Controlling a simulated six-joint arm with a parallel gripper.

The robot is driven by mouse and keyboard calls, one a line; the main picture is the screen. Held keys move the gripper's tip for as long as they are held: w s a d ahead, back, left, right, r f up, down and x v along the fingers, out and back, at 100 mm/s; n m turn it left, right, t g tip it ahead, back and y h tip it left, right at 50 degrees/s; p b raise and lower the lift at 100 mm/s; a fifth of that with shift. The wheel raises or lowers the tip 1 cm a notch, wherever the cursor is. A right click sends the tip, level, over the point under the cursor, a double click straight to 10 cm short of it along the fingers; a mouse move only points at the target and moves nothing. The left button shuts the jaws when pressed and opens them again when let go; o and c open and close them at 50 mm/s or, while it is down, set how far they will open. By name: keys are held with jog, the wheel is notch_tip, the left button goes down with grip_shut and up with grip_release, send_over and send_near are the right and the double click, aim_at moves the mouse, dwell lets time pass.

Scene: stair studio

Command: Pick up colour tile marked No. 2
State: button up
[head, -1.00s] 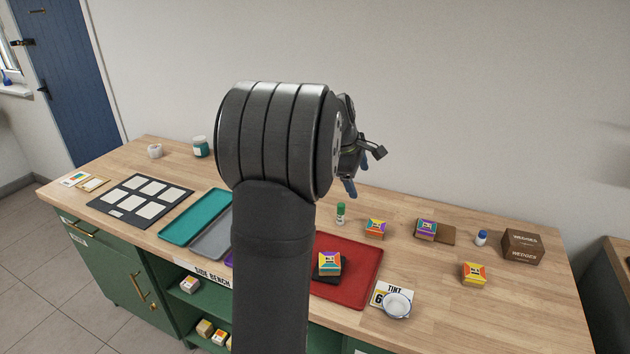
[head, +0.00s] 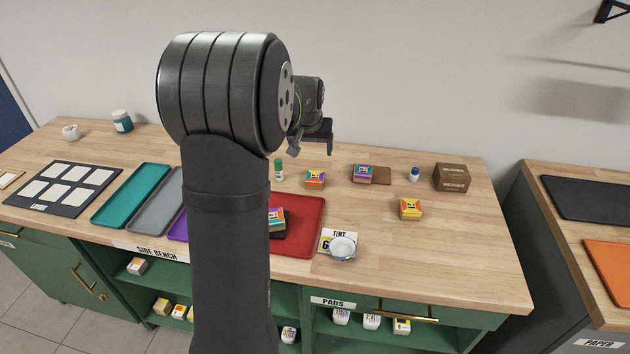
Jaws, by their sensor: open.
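Several box-like colour tiles with patterned tops lie on the wooden bench; their numbers are too small to read, so I cannot tell which is No. 2. One orange and purple tile (head: 315,179) lies near the middle. A purple and orange tile (head: 362,173) sits by a flat brown piece. A yellow and orange tile (head: 410,209) lies farther right. Another tile (head: 277,217) rests on a black pad in the red tray (head: 308,220), partly hidden by my arm. My gripper (head: 312,143) is open and empty, above the back of the bench.
A green glue stick (head: 279,169), a blue-capped bottle (head: 414,174) and a brown box (head: 451,177) stand at the back. Teal (head: 130,195) and grey trays lie left. The bench's right front is clear.

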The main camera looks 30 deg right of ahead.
aim_at(315, 178)
jog(key=x, duration=1.7)
jog(key=c, duration=1.1)
